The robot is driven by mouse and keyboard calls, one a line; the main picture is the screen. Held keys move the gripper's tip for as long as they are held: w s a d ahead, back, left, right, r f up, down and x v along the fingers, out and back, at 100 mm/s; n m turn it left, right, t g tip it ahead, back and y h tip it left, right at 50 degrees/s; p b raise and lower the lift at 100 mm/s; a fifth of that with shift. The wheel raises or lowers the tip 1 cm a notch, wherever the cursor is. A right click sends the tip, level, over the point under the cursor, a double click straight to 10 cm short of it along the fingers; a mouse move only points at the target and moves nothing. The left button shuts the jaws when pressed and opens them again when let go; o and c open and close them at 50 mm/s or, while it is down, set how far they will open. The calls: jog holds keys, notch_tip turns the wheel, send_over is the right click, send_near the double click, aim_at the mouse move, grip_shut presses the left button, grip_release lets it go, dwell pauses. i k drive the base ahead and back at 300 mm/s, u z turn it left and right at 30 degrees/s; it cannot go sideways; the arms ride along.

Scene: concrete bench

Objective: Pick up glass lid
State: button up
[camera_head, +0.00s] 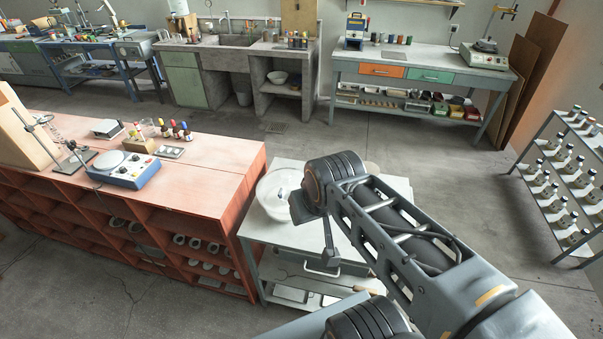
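A pale, round, see-through thing that looks like the glass lid (272,196) lies near the left back of a small light-topped cart (262,232). Its right side is partly covered by my arm, and I cannot make out whether it rests on a dish. My gripper (328,250) is at the end of my arm, over the cart and to the right of the lid in the picture. Only a dark part of it pointing down shows. I cannot see both fingertips, whether they are apart, or anything held.
A red-orange cabinet (200,185) stands left of the cart, with a blue hotplate device (125,170) and bottles on top. A rack of bottles (560,185) stands at the right. The concrete floor (440,130) behind the cart is clear. My arm hides part of the cart top.

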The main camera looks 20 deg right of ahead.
aim_at(266, 190)
jog(key=u, duration=0.4)
jog(key=k, duration=0.6)
jog(key=u, duration=1.25)
jog(key=i, duration=1.2)
jog(key=z, duration=0.8)
jog(key=i, duration=0.35)
jog(key=z, duration=0.2)
